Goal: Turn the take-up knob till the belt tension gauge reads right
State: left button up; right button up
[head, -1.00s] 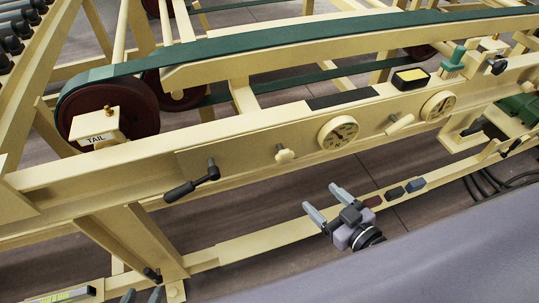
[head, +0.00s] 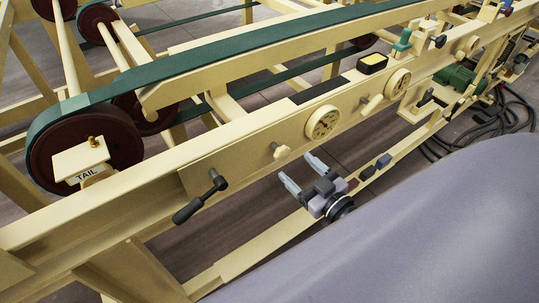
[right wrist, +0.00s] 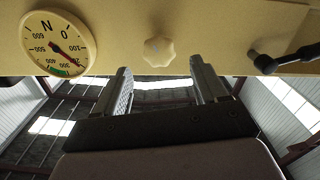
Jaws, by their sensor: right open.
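A cream lobed knob (head: 281,151) sits on the beam's front face; it also shows in the right wrist view (right wrist: 159,52). The round gauge (head: 322,122) is just right of it. In the right wrist view, the gauge (right wrist: 57,44) appears upside down, its red needle near the 200 to 300 marks and a green band (right wrist: 59,71) beside the needle tip. My right gripper (head: 302,173) is open and empty, below and in front of the knob, apart from it. In the wrist view its fingers point up on either side of the knob. My left gripper is not in view.
A black crank handle (head: 201,200) sticks out left of the knob. The green belt (head: 220,47) runs above, around the TAIL drum (head: 124,154). A lower rail (head: 270,240) passes below my gripper.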

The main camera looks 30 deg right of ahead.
aim_at(284, 155)
jog(key=shift+w+a+r, duration=0.1)
jog(key=shift+w+r, duration=0.05)
jog(key=shift+w, duration=0.15)
jog(key=shift+w+a, duration=0.15)
jog(key=shift+w, duration=1.6)
jog(key=shift+w+a, duration=0.1)
jog(key=shift+w, duration=1.6)
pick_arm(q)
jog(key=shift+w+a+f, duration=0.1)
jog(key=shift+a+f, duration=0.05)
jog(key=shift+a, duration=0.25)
pick_arm(e)
jog(key=c, duration=1)
jog(key=shift+m, duration=0.4)
